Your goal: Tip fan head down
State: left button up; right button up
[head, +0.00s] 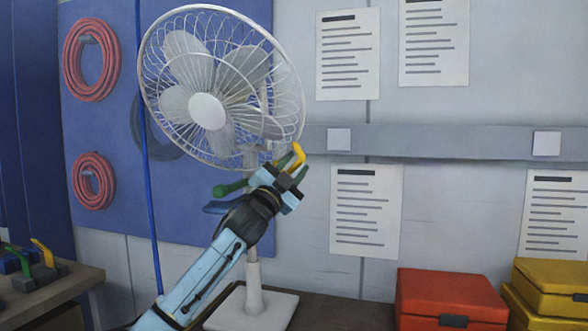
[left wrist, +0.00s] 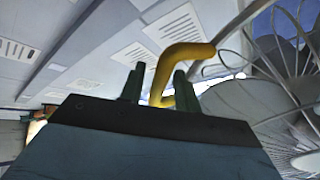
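A white fan stands on a square base (head: 252,307) with a short post. Its round caged head (head: 207,111) faces forward and left, tilted somewhat upward. A yellow bent handle (head: 296,156) shows beside the fan's neck, below the cage, and a green handle (head: 231,188) sticks out left of the neck. My left gripper (head: 293,172) is at the yellow handle. In the left wrist view, the yellow handle (left wrist: 183,54) passes between the two dark fingers (left wrist: 158,88), and the cage (left wrist: 285,75) is close on the right. Whether the fingers press on it is unclear. My right gripper is not in view.
A red case (head: 450,297) and yellow cases (head: 553,285) stand right of the fan. A bench (head: 55,290) with small coloured handles is at the left. Behind are a wall with papers and a blue board with red hose coils (head: 92,60).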

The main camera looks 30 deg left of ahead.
pick_arm(q)
jog(key=shift+s, duration=0.1)
